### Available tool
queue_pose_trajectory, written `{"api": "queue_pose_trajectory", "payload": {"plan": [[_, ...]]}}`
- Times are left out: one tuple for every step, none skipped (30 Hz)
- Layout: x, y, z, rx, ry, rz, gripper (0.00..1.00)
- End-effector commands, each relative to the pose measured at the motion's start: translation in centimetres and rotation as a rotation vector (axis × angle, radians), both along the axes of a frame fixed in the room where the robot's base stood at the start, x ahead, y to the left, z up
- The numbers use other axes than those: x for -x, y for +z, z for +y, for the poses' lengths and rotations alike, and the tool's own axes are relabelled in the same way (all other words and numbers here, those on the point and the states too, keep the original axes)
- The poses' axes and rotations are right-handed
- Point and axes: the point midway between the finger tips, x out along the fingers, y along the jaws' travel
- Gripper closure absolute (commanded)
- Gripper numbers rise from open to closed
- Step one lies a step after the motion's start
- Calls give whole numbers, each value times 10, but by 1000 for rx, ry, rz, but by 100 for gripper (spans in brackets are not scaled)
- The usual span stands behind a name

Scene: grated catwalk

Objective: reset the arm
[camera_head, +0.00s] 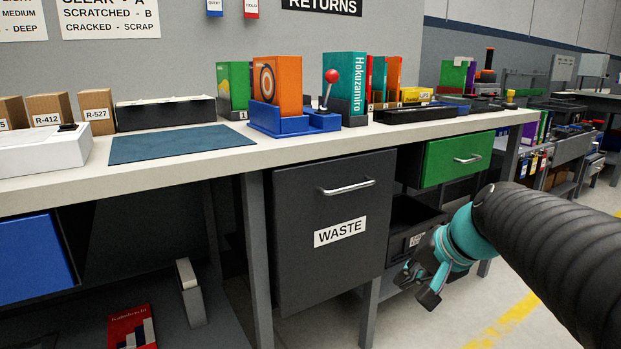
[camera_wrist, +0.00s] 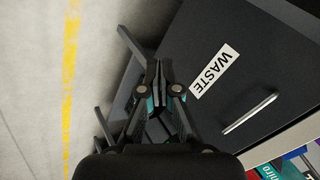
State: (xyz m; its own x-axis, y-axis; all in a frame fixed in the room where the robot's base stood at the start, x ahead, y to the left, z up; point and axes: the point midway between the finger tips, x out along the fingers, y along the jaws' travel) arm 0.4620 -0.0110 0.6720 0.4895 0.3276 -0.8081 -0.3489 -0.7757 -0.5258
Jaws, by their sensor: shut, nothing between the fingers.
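My arm reaches in from the right in the head view. My gripper (camera_head: 420,285) hangs in front of the bench, right of the dark WASTE drawer (camera_head: 300,270), below the level of the benchtop. In the wrist view my gripper (camera_wrist: 157,66) is shut, its two fingers together with nothing between them. The WASTE drawer front (camera_wrist: 200,45) lies beyond and to the right of the fingers there. Whether the fingertips touch anything cannot be told.
The benchtop (camera_head: 70,168) holds a blue mat (camera_head: 165,144), boxes and upright books. A green drawer (camera_head: 457,158) sits right of the WASTE drawer. An open dark bin (camera_head: 412,213) is under it. Floor with a yellow line (camera_head: 505,322) is clear at lower right.

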Motion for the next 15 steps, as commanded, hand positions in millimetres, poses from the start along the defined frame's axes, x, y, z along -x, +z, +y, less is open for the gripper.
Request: {"api": "queue_pose_trajectory", "payload": {"plan": [[24,-2,1,82,37,19,100],[38,-8,-1,136,60,31,100],[56,-13,-2,207,93,43,100],[69,-17,-4,260,118,50,100],[82,-19,-6,310,144,56,100],[98,-23,-8,370,178,61,100],[109,-24,-9,413,203,61,100],[119,-25,-10,451,226,60,100],[131,-25,-11,496,255,57,100],[139,-24,-11,523,275,52,100],[146,-23,-10,544,292,46,100],[153,-21,-8,563,310,36,100],[158,-18,-6,571,321,26,100],[161,-15,-4,575,329,15,100],[164,-10,0,576,337,-2,100]]}}
